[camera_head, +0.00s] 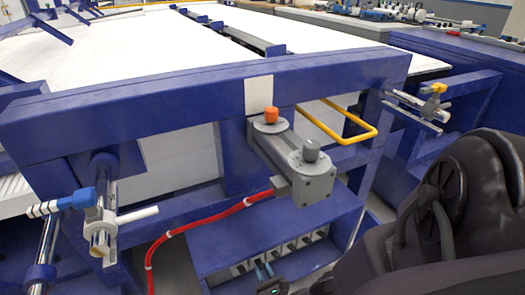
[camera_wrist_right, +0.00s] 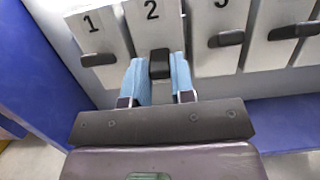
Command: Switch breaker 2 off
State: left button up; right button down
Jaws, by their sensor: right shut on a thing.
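Breaker 2 (camera_wrist_right: 153,22) is a pale grey unit marked "2" in the right wrist view. Its dark handle (camera_wrist_right: 159,65) stands between the light blue fingers of my right gripper (camera_wrist_right: 160,82). The gripper is shut on this handle. The handle looks turned lengthwise, while the neighbouring handles lie crosswise. In the head view my right gripper (camera_head: 264,271) reaches the row of breakers (camera_head: 290,248) in the low blue cabinet, and the numbers are too small to read there. My left gripper is not in view.
Breaker 1 (camera_wrist_right: 90,24) and breaker 3 (camera_wrist_right: 221,16) stand close on either side. Above the cabinet is a grey box (camera_head: 285,155) with an orange button (camera_head: 271,115). A red cable (camera_head: 205,222) hangs at its left. A yellow handle (camera_head: 345,120) sticks out at right.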

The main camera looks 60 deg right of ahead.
jog(key=shift+s+r, duration=0.1)
jog(key=shift+s, duration=0.05)
dwell(0.4)
jog(key=c, duration=1)
grip_release()
jog(key=shift+r, duration=0.1)
jog(key=shift+o, duration=0.2)
